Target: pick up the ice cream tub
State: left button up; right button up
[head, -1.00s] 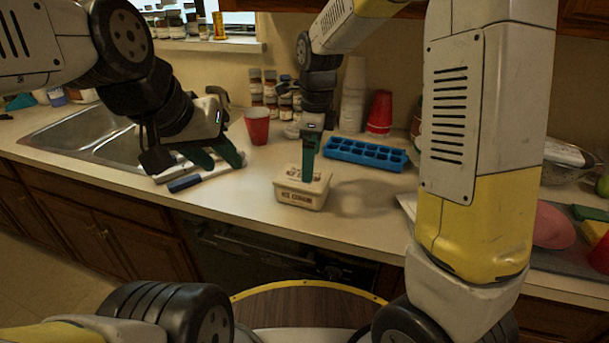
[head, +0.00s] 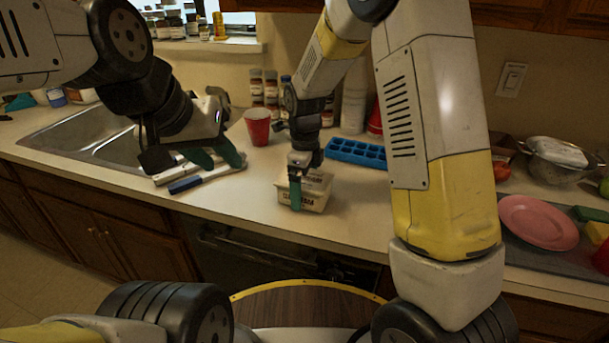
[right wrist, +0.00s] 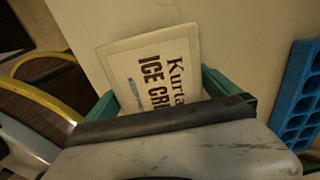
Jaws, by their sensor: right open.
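The ice cream tub (head: 316,190) is a small cream-coloured box with dark lettering, standing on the counter near its front edge. Its lettered lid also shows in the right wrist view (right wrist: 152,72). My right gripper (head: 297,192) is open and comes down from above at the tub. In the right wrist view its green fingers lie on either side of the tub; I cannot tell whether they touch it. My left gripper (head: 217,158) is over the counter beside the sink, away from the tub; its two green fingers are apart and nothing shows between them.
A blue ice tray (head: 357,153) lies behind the tub. A red cup (head: 258,127) and spice jars stand further back. A blue-and-white item (head: 190,181) lies below my left gripper. A pink plate (head: 539,222) is at the right.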

jog(key=shift+c, duration=0.2)
jog(key=c, duration=1.7)
jog(key=shift+r, duration=0.1)
jog(key=shift+c, duration=0.2)
